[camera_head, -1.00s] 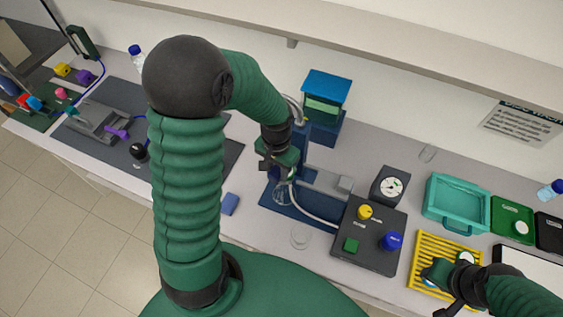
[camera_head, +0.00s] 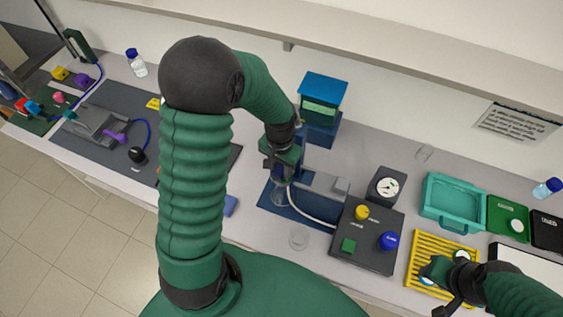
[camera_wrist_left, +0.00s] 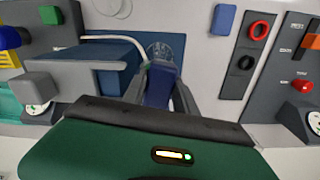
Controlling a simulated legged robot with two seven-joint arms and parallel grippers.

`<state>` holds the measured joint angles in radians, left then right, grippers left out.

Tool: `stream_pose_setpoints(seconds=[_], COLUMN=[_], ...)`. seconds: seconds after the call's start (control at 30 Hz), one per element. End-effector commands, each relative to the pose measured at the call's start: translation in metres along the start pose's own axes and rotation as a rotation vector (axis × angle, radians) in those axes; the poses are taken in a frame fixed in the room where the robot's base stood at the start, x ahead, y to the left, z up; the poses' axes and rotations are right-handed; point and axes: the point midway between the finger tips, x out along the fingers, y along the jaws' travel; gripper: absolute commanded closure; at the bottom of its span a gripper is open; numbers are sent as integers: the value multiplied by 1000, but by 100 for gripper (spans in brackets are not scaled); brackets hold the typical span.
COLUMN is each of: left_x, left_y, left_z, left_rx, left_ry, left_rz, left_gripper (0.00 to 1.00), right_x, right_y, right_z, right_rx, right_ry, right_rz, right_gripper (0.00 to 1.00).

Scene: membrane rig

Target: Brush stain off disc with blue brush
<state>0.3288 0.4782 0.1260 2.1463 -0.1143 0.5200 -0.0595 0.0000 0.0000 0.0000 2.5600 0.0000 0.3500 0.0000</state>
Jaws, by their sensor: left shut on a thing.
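My left gripper (camera_wrist_left: 160,80) is shut on a dark blue thing (camera_wrist_left: 160,88) that looks like the blue brush; its lower end is hard to make out. In the head view, my left gripper (camera_head: 281,172) is low over the dark blue rig (camera_head: 290,205). A clear round part (camera_wrist_left: 163,49), perhaps the rig's glass holder, shows just beyond the fingertips; I cannot tell whether they touch. No stain is visible. White discs lie on the yellow rack (camera_head: 418,262) and the green tray (camera_head: 497,205). My right gripper (camera_head: 437,285) is over the rack, its jaw state unclear.
A control box (camera_head: 348,243) with knobs and a gauge (camera_head: 386,186) stand right of the rig. A blue block (camera_head: 231,206) and a clear dish (camera_head: 299,240) lie near the front edge. A blue-topped stand (camera_head: 322,92) rises behind. A teal bin (camera_head: 437,211) is at right.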

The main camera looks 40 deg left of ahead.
Motion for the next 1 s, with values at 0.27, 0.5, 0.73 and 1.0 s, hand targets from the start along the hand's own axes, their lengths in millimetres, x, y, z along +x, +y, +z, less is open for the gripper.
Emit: stream_pose_setpoints(seconds=[0.27, 0.5, 0.73, 1.0], left_x=[1, -2, -30, -60], left_y=[3, 3, 3, 3], left_z=[17, 16, 16, 16], left_rx=[0, 0, 0, 1], left_ry=[-1, -1, -1, 0], left_rz=[0, 0, 0, 0], left_gripper=[100, 100, 100, 100], right_x=[-1, -4, -31, -59], right_y=[0, 0, 0, 0], right_z=[0, -1, -7, -14], right_rx=[0, 0, 0, 0], right_ry=[0, 0, 0, 0], right_rz=[0, 0, 0, 0], right_gripper=[64, 64, 64, 64])
